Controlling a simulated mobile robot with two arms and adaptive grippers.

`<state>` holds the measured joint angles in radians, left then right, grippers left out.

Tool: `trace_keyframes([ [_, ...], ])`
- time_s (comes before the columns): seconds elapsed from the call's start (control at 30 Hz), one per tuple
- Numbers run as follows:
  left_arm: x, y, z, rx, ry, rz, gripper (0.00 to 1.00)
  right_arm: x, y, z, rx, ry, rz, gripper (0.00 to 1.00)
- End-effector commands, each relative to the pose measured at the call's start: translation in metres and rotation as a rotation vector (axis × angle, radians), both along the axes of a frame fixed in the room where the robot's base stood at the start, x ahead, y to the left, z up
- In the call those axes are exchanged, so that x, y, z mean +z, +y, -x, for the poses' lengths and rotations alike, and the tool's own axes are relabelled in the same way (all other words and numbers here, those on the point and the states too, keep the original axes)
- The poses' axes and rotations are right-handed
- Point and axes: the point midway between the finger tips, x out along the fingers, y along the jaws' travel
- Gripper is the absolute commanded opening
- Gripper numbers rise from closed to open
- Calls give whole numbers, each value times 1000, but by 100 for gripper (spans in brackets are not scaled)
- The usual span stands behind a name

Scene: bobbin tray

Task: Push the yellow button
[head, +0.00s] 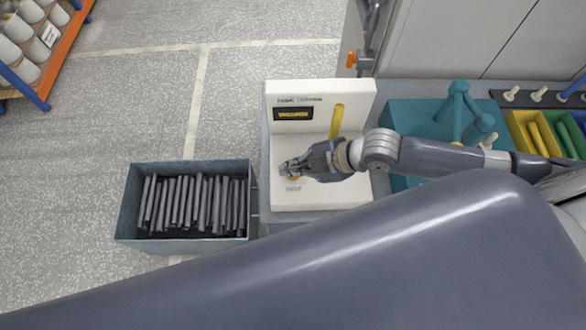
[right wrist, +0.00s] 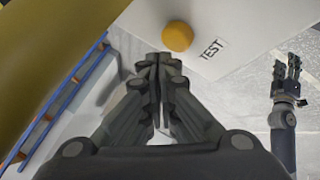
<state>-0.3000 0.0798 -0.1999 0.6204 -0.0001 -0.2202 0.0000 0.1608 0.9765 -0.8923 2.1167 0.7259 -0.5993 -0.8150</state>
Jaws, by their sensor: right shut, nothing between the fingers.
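The yellow button (right wrist: 178,36) is a round knob on a white panel (right wrist: 205,60), beside a TEST label (right wrist: 212,48). In the head view, the white tester (head: 320,198) has an upright back, and my right gripper (head: 284,168) is low over its base, mostly hiding the button. In the right wrist view, my right gripper (right wrist: 159,62) is shut and empty, its fingertips just short of the button in the picture. I cannot tell whether they touch. My left gripper (right wrist: 287,68) shows small at the right of that view.
A grey bin (head: 124,215) of dark rods stands left of the tester. A yellow upright bar (head: 336,120) is on the tester, near my right wrist. A teal fixture (head: 405,115) and yellow and green bins (head: 520,118) lie to the right.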

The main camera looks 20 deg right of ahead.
Motion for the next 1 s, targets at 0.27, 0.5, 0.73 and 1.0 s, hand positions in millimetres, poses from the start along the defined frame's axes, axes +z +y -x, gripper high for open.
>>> trace_keyframes([
  [0.27, 19, 0, 0, 0, 0, 0, 40, 20, 0, 0, 1, -1, -1, 0],
  [0.5, 43, 0, 0, 0, 0, 0, 40, 45, 0, 0, 1, -1, 0, 0],
  [0.73, 49, 0, 0, 0, 0, 0, 40, 51, 0, 0, 1, 0, -1, 0],
  [1.0, 48, 0, 0, 0, 0, 0, 40, 50, 0, 0, 0, 0, 0, 0],
])
